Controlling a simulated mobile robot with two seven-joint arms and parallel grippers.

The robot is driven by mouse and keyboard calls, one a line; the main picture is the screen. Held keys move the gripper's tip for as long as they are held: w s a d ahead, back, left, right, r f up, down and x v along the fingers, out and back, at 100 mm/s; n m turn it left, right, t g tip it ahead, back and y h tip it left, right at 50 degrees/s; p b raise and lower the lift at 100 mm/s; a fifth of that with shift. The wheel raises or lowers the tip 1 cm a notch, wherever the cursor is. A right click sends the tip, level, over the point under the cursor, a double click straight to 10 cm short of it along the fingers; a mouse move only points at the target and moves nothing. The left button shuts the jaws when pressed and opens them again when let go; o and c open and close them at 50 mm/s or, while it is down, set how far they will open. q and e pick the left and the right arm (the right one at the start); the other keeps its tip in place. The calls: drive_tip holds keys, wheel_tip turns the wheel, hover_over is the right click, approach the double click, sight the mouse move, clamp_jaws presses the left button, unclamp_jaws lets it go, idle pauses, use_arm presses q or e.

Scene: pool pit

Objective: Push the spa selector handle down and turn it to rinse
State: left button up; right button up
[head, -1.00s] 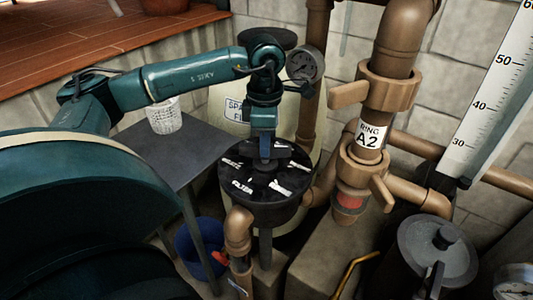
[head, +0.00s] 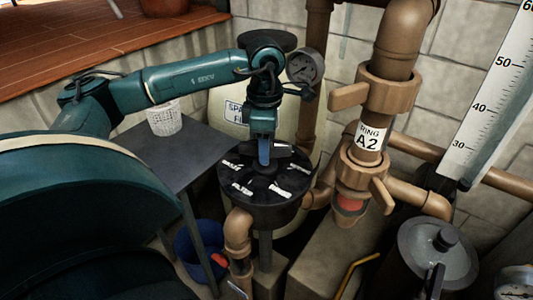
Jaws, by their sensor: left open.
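The spa selector (head: 262,205) is a round black valve head with white labels on its top, in the middle of the head view. Its dark handle (head: 292,150) shows only in part behind my gripper, so which label it points at cannot be told. My left gripper (head: 264,160) points down over the back half of the valve top, at the handle. It is open; whether it touches the handle is unclear. My right gripper is not in view.
The spa filter tank (head: 232,112) stands behind the valve, with a pressure gauge (head: 304,67) beside my wrist. Brown pipes with a ring A2 valve (head: 368,135) rise close on the right. A grey table (head: 190,150) bears a white basket (head: 165,118); a blue bucket (head: 190,245) is below.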

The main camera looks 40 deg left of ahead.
use_arm(q)
wheel_tip(320, 180, up, 7)
drive_tip(key=p, duration=0.5)
drive_tip(key=shift+r, duration=0.1)
